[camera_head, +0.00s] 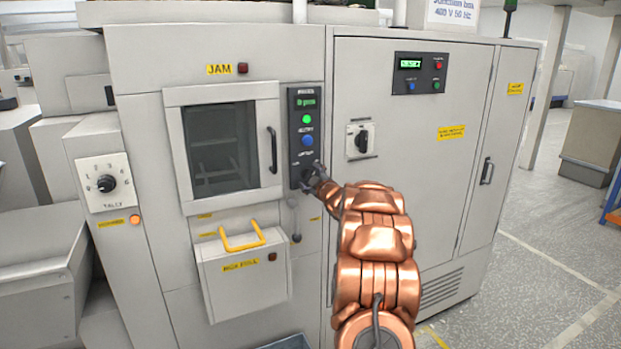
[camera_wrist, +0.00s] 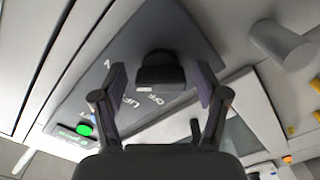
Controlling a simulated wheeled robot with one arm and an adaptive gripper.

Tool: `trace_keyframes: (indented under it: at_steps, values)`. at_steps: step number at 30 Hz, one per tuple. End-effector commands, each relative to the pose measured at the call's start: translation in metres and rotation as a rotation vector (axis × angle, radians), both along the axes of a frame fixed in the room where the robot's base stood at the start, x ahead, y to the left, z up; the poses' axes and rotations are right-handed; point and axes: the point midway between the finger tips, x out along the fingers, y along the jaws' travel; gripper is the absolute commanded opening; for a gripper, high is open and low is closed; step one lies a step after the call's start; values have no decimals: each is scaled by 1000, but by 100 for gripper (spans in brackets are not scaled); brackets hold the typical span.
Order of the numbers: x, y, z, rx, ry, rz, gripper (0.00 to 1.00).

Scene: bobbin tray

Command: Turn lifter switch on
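The lifter switch is a black knob (camera_wrist: 160,74) on a dark control panel (camera_wrist: 185,35), with partly hidden lettering that seems to read LIFT and OFF beside it. My gripper (camera_wrist: 161,88) is open, with one finger on each side of the knob and a visible gap on both sides. In the head view the same dark panel (camera_head: 304,102) stands right of the machine window, and my gripper (camera_head: 314,178) is at its lower end, covering most of the switch.
The panel has a lit green button (camera_head: 307,119) and a blue button (camera_head: 307,140) above my gripper. A door handle (camera_head: 272,150) is close on the left. A rotary switch (camera_head: 361,138) sits on the cabinet to the right. A grey cylinder (camera_wrist: 282,45) juts out near the fingers.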

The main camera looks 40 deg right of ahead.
Motion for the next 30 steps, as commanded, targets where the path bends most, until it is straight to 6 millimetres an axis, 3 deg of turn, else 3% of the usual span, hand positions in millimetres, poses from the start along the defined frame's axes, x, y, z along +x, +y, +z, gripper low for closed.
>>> trace_keyframes:
  at_steps: [14, 30]
  values:
    - [-9, 3, -1, 1, 3, -1, 75]
    - [-74, 25, 2, -2, -1, -1, 75]
